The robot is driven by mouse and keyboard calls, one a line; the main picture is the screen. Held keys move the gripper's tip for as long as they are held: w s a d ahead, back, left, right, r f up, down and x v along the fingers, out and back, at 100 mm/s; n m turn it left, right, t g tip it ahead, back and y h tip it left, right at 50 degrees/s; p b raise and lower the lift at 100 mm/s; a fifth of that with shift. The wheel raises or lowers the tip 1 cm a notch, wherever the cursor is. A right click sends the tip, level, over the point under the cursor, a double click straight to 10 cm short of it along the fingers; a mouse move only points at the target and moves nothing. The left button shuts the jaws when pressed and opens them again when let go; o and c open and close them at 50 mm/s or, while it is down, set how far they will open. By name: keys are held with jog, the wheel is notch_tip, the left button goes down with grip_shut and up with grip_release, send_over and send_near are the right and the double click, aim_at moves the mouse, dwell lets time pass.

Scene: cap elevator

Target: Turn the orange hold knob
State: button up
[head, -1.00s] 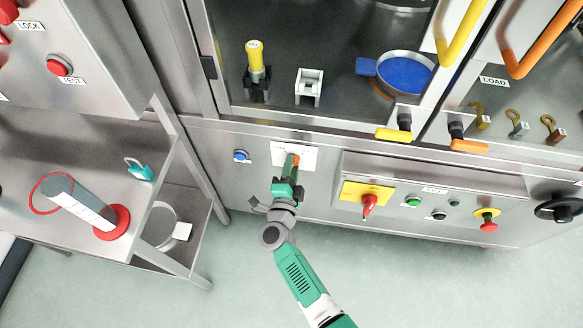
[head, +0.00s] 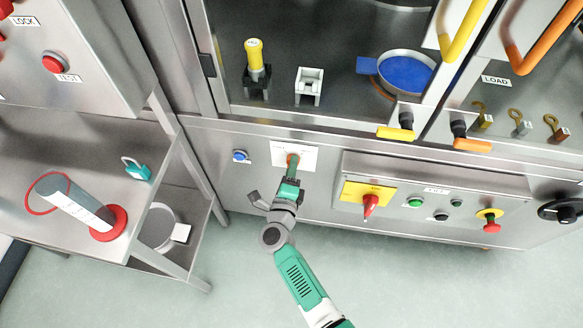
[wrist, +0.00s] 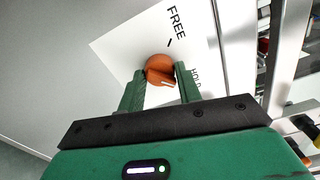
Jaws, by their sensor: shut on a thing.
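The orange hold knob (wrist: 160,69) sits on a white plate (wrist: 120,58) marked FREE and HOLD. In the wrist view its white pointer mark faces down and right, near the HOLD label. My gripper (wrist: 160,80) is shut on the knob, with one green finger on each side of it. In the head view my gripper (head: 291,165) reaches up to the white plate (head: 308,154) on the cabinet's front panel. There the knob is mostly hidden by the fingers, with a bit of orange showing.
A blue button (head: 240,156) lies just left of the plate. To the right is a panel with a red switch on a yellow plate (head: 352,192) and several buttons. A side shelf (head: 60,245) stands at left. The floor below is clear.

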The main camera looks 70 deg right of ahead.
dwell(0.3)
jog(key=o, duration=1)
jog(key=shift+a, duration=0.1)
jog(key=p+v, duration=0.3)
jog(key=v, duration=0.4)
jog(key=shift+a+p, duration=0.3)
jog(key=shift+a, duration=0.1)
